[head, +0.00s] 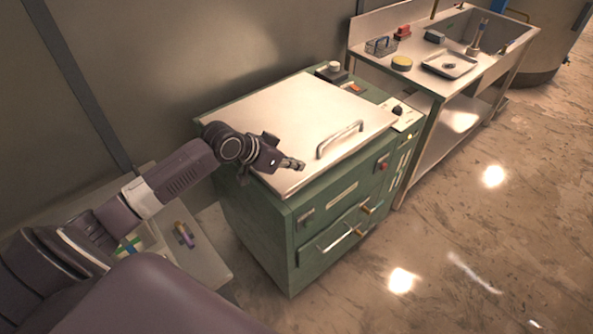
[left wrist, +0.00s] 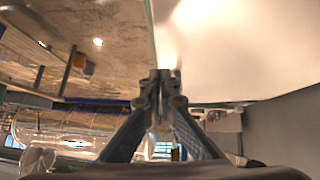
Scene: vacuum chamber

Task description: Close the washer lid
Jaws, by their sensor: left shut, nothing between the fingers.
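The washer (head: 300,225) is a green cabinet with a pale flat lid (head: 290,115) on top. The lid lies flat or nearly flat over the cabinet; I cannot tell if a small gap is left under its edge. A bar handle (head: 340,139) stands on the lid near its front edge. My left gripper (head: 297,165) is shut and empty, over the lid's front left part, left of the handle. In the left wrist view the shut fingertips (left wrist: 165,75) are at the edge of a pale surface, the lid (left wrist: 235,50). Contact is unclear. My right gripper is out of view.
A low table (head: 205,265) is at the left of the washer. The floor (head: 500,240) in front is clear.

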